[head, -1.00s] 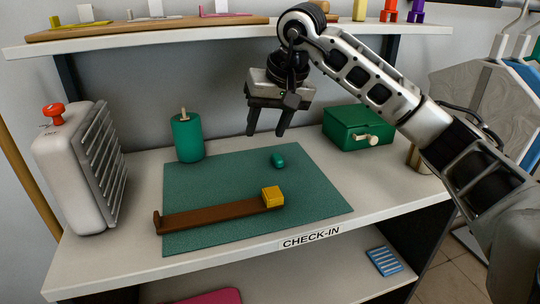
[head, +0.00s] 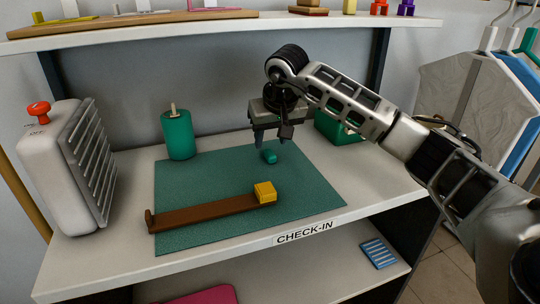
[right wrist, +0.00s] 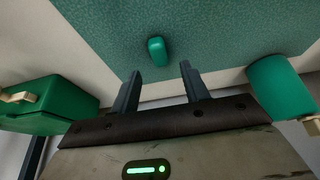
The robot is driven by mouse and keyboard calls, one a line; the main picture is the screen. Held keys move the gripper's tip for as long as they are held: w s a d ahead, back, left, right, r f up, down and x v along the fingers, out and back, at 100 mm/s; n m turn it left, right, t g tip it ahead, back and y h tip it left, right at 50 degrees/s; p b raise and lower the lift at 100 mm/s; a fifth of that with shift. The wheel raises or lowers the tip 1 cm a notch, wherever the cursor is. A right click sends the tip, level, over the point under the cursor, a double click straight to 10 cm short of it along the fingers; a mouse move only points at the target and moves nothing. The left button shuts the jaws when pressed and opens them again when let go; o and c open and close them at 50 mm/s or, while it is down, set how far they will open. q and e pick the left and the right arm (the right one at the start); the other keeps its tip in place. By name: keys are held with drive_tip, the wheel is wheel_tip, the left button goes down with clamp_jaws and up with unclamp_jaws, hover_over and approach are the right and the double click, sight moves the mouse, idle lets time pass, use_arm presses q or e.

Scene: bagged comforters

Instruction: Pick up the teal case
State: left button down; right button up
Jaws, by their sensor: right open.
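The teal case (head: 270,156) is a small rounded block lying on the green mat (head: 215,180), towards its back edge. My right gripper (head: 271,143) is open and empty, pointing down just above and behind the case in the head view. In the right wrist view the case (right wrist: 156,50) lies ahead of the two fingertips (right wrist: 160,72), roughly in line with the gap between them. It does not look to be between the fingers. My left gripper is not in view.
A brown strip (head: 205,213) with a yellow block (head: 265,192) lies on the mat's front part. A green canister (head: 178,137) stands behind left, a green box (head: 335,128) behind right. A white louvred unit (head: 55,185) stands at left. An upper shelf (head: 200,22) spans the back.

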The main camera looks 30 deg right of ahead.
sight(269, 150)
drive_tip(key=shift+x, duration=1.95)
drive_tip(key=shift+a, duration=0.1)
clamp_jaws()
drive_tip(key=shift+r, duration=0.1)
